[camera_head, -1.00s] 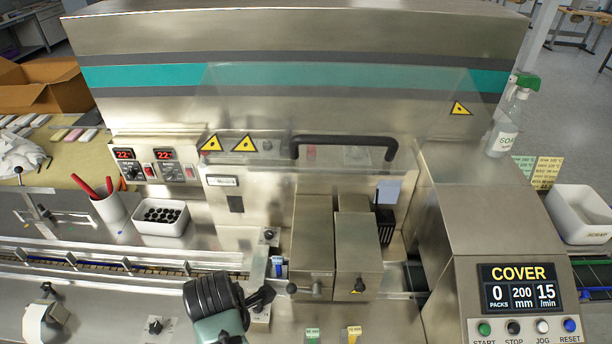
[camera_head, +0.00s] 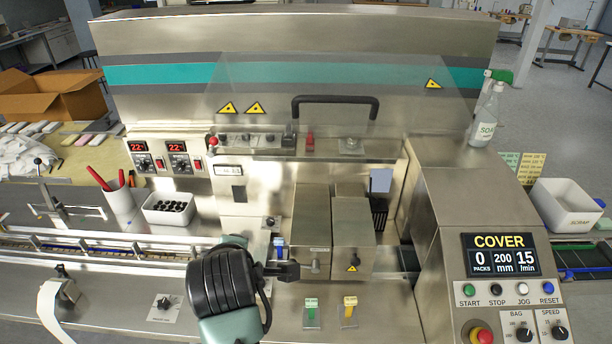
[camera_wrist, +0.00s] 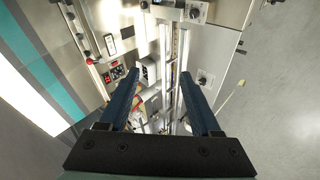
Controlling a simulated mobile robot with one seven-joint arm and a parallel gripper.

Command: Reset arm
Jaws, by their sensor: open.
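The display (camera_head: 499,254) reads COVER, 0 packs, 200 mm, 15/min.
Green (camera_head: 311,310) and yellow (camera_head: 349,308) tabs stand in front of the sealing blocks. A spray bottle (camera_head: 487,115) and a white bin (camera_head: 563,207) are at right.

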